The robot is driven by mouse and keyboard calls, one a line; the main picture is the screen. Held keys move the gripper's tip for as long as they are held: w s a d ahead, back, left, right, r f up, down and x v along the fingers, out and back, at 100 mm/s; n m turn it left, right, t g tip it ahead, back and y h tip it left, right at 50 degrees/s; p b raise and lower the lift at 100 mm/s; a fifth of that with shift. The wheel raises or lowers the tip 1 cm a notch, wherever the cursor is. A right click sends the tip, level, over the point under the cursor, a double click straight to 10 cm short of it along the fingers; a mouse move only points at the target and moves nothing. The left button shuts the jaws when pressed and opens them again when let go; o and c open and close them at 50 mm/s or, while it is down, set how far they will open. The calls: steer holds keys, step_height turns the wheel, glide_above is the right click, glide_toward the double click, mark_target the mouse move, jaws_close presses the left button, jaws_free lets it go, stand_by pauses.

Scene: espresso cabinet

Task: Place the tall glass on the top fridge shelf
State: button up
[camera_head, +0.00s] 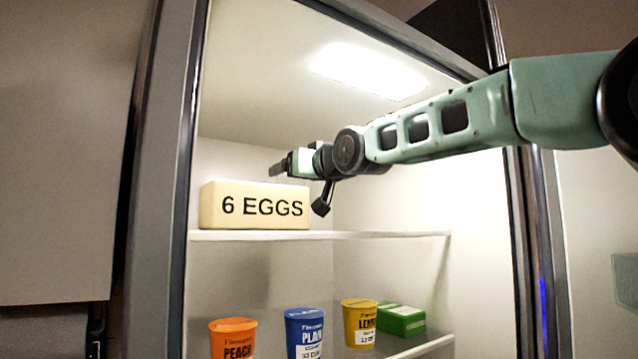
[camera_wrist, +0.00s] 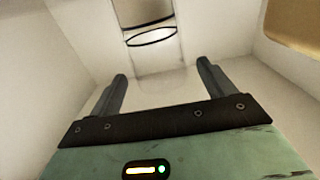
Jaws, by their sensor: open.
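The tall glass (camera_wrist: 152,38) shows in the wrist view as a clear, see-through shape with dark curved edges, at the top centre beyond my fingertips. I cannot make it out in the head view. My gripper (camera_head: 279,167) is inside the fridge, above the top shelf (camera_head: 380,235) and close to the egg box's upper edge. In the wrist view my gripper (camera_wrist: 162,72) has its two fingers wide apart with nothing held between them. The glass lies ahead of the gap, apart from both fingers.
A cream box marked 6 EGGS (camera_head: 255,206) stands on the left of the top shelf. Orange (camera_head: 232,338), blue (camera_head: 304,332) and yellow (camera_head: 359,322) cups and a green box (camera_head: 401,320) stand on the shelf below. The top shelf's right part looks clear.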

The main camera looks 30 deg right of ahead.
steer(key=s+b, duration=0.8)
steer(key=b, duration=0.1)
steer(key=shift+s, duration=0.4)
stand_by(0.4)
